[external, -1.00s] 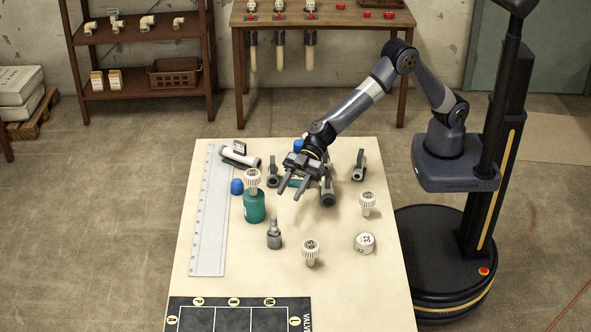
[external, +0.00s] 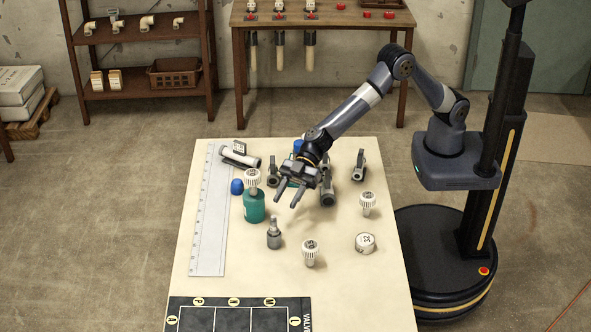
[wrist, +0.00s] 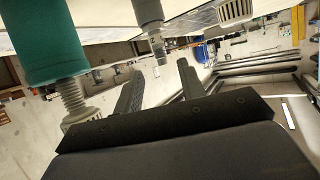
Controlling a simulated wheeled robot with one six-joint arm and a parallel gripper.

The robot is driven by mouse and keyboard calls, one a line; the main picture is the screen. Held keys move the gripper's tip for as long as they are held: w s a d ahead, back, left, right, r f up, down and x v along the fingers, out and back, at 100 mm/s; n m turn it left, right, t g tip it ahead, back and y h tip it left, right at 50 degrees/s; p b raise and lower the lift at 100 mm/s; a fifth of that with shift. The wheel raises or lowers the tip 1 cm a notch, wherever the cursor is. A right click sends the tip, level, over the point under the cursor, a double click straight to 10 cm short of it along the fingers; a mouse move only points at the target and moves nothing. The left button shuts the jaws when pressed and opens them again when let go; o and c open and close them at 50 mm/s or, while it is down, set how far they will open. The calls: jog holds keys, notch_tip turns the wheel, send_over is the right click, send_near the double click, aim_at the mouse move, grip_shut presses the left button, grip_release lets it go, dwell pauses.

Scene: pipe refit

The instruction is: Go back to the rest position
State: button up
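My gripper (external: 287,198) is open and empty. It hangs over the middle of the pale table (external: 340,300), to the right of the teal bottle-like part (external: 254,207) with a white ribbed cap. In the wrist view its two fingers (wrist: 158,92) stand apart with nothing between them. The teal part (wrist: 45,40) and a grey fitting (wrist: 150,15) show beyond the fingers there. The same grey fitting (external: 274,235) stands upright on the table below my gripper. Some parts behind my gripper are partly hidden by it.
White knobbed parts (external: 367,203) (external: 310,253) and a white round cap (external: 365,243) are at the right and front. Grey valve pieces (external: 359,166) lie behind. A long ruler (external: 209,225) lies at left, and a dark labelled mat (external: 240,318) at the front edge.

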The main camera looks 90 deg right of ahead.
aim_at(274, 230)
jog(key=p+x, duration=0.3)
jog(key=x, duration=0.4)
jog(key=shift+w+a, duration=0.1)
jog(key=shift+a, duration=0.1)
jog(key=shift+x, duration=0.75)
jog(key=shift+d+f, duration=0.1)
jog(key=shift+f, duration=0.05)
